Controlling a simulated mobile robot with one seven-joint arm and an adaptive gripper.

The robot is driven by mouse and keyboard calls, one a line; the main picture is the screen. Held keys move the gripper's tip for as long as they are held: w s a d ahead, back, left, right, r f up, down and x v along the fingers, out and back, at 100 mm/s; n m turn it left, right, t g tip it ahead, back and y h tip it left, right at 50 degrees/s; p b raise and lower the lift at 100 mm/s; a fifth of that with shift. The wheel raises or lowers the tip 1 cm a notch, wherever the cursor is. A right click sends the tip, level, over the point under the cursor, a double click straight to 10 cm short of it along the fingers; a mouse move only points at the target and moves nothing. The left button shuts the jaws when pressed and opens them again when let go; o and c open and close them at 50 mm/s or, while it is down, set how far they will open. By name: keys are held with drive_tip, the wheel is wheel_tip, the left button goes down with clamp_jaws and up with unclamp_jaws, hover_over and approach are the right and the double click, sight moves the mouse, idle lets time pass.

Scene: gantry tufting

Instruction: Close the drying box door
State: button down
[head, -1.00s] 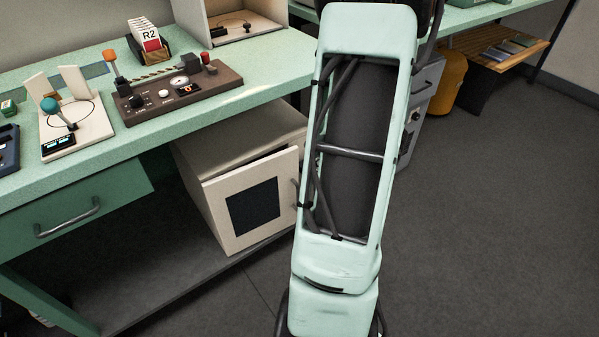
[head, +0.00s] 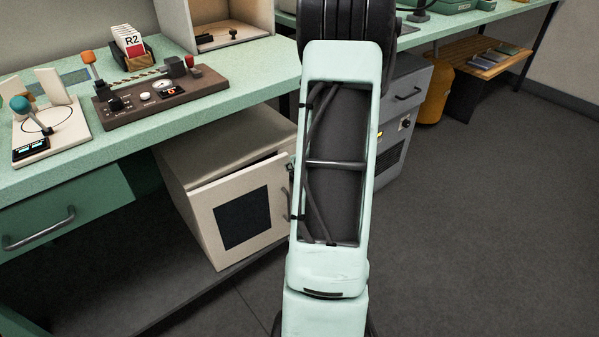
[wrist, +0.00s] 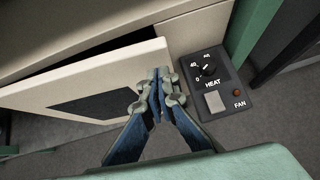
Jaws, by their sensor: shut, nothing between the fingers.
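The drying box (head: 208,152) is a cream cabinet on the shelf under the green bench. Its door (head: 271,196), cream with a dark window, stands slightly ajar, with a dark gap along its top edge. In the wrist view the door (wrist: 130,62) is at the left, and the gap shows between it and the box body. My gripper (wrist: 158,76) is shut and empty at the door's free edge. It overlaps that edge in the picture; I cannot tell whether it touches. In the head view my arm hides the gripper and part of the box's right side.
A HEAT dial and FAN panel (wrist: 210,85) sits just right of the gripper. The bench (head: 150,135) overhangs the box. A grey cabinet (head: 400,120) stands behind my arm. The floor (head: 480,220) at the right is clear.

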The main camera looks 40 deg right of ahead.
sight(284, 156)
drive_tip(key=shift+w+d, duration=0.15)
drive_tip(key=shift+w, duration=0.45)
drive_tip(key=shift+w+d+r+n+y+p, duration=0.1)
drive_tip(key=shift+w+n+y+p, duration=0.15)
drive_tip(key=shift+w, duration=0.2)
drive_tip(key=shift+w+d+f+n+y+p, duration=0.15)
drive_tip(key=shift+w+p, duration=0.15)
drive_tip(key=shift+w, duration=0.2)
drive_tip(key=shift+w+d+r+n+y+p, duration=0.1)
drive_tip(key=shift+w+r+n+p, duration=0.15)
drive_tip(key=shift+w, duration=0.5)
